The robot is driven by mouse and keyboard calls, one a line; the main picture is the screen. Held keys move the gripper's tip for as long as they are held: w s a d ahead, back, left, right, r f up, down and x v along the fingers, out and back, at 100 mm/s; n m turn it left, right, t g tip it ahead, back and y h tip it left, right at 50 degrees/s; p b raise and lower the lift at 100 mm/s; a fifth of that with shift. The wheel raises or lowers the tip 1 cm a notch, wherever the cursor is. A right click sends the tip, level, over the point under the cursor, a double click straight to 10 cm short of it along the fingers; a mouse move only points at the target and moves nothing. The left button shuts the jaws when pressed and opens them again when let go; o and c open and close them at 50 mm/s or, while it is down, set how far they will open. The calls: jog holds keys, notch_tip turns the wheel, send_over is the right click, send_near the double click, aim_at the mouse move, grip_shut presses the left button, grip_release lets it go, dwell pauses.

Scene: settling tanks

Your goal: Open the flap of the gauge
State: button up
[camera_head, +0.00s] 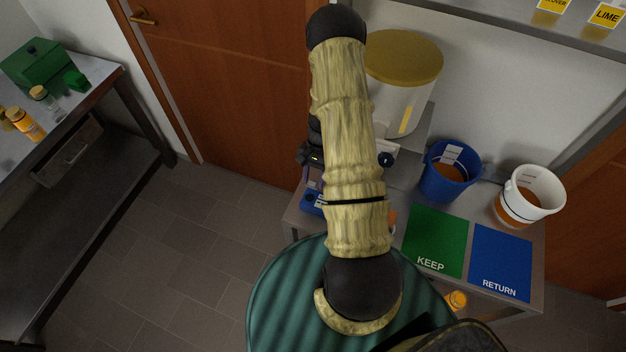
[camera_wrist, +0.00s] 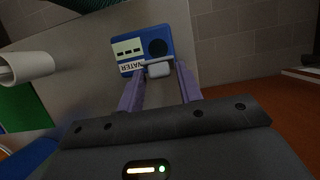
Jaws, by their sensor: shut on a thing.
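The gauge (camera_wrist: 150,45) is a blue box in the wrist view, with a dark round spot, a pale panel with dark marks and a label reading WATER. A light grey flap piece (camera_wrist: 159,70) is at its near edge. My gripper (camera_wrist: 160,77) has its two purple fingers on either side of this piece and is shut on it. How far the flap stands open cannot be told. In the head view only a blue part of the gauge (camera_head: 311,202) shows; my arm hides the rest and the fingertips.
A gold-lidded white tank (camera_head: 403,60) stands behind my arm. A blue bucket (camera_head: 447,184) and a white bucket (camera_head: 540,190) stand right of it. Green KEEP (camera_head: 433,238) and blue RETURN (camera_head: 500,257) mats lie on the bench front. A white cylinder (camera_wrist: 28,66) is left of the fingers.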

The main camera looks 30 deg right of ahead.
jog(key=shift+w+d+g+y, duration=0.2)
jog(key=shift+d+g+y, duration=0.1)
jog(key=shift+y, duration=0.1)
jog(key=o, duration=0.7)
jog(key=shift+r, duration=0.1)
jog(key=b+v, duration=0.5)
jog(key=v, duration=1.2)
jog(key=shift+r+b, duration=0.1)
jog(key=shift+b, duration=0.2)
